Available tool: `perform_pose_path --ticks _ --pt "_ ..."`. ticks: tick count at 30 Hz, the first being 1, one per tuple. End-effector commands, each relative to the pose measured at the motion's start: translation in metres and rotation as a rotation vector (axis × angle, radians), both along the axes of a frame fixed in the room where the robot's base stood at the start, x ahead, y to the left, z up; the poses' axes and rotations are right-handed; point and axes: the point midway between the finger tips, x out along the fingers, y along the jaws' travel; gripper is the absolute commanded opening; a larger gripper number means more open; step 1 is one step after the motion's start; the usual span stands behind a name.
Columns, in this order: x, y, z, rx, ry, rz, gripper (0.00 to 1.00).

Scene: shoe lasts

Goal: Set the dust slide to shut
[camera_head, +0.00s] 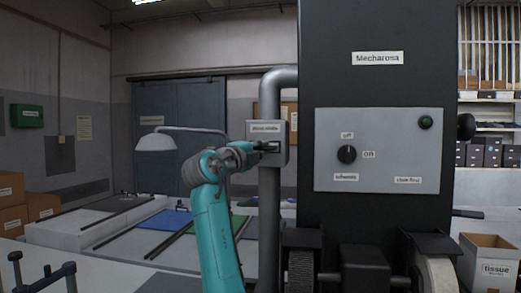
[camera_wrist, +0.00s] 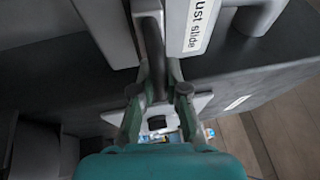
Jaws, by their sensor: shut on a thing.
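The dust slide (camera_head: 283,142) is a grey box with a white label, mounted on a vertical grey pipe left of the black machine. In the wrist view its label (camera_wrist: 198,22) reads "ust slide", partly cut off. My gripper (camera_head: 268,147) is at the front of the box, reaching in from the left. The fingers hide much of that part, and I cannot tell the slide's setting.
The black machine (camera_head: 376,85) stands just right of the pipe (camera_head: 269,215), with a grey control panel (camera_head: 375,185) and a dark knob. A lamp (camera_head: 157,142) and a workbench with mats lie left.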

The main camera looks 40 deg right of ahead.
Motion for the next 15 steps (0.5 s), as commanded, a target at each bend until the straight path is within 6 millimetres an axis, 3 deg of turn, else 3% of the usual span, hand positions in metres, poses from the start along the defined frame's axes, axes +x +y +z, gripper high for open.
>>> perform_pose_path --ticks 1,4,15 --pt "0.0018 -0.0003 0.0008 -0.003 0.001 0.005 0.15" --pt "0.0015 -0.0004 0.0005 -0.002 0.001 0.004 0.39" --pt "0.0002 0.0036 -0.0002 -0.001 0.000 0.003 0.39"
